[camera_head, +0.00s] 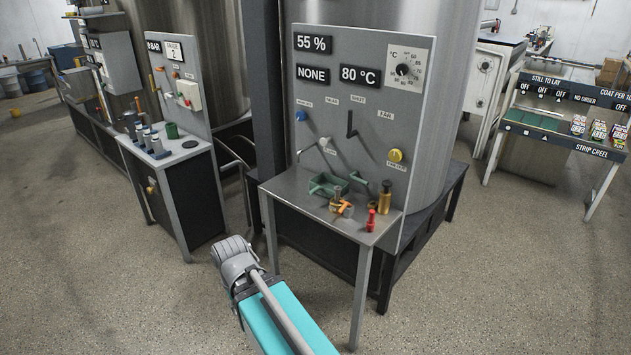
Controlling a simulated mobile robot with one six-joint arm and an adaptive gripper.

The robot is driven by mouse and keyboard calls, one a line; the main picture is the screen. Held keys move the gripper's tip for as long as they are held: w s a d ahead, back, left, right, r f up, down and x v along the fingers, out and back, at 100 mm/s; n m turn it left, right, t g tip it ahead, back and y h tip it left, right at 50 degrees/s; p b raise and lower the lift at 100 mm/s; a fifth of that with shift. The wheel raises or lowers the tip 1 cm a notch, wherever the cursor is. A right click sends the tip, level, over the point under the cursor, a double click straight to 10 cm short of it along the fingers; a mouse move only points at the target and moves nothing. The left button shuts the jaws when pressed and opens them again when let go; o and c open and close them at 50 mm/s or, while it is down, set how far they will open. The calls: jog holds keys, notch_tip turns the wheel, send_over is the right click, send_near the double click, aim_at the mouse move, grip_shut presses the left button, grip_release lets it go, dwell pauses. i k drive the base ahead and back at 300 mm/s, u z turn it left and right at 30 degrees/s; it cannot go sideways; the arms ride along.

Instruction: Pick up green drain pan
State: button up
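The green drain pan (327,184) is a shallow, open-topped tray. It sits on the grey metal table in front of the panel, toward the back of the tabletop. It looks empty, and nothing is holding it. My teal arm link and grey joint show at the bottom of the view, in front of and below the table's left side, well apart from the pan. I make out no gripper fingers.
The upright panel (335,100) with knobs and levers stands behind. Floor in front is clear.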

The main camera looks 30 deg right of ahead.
aim_at(322, 184)
jog(key=z, duration=0.1)
jog(key=i, duration=1.1)
jog(key=z, duration=0.15)
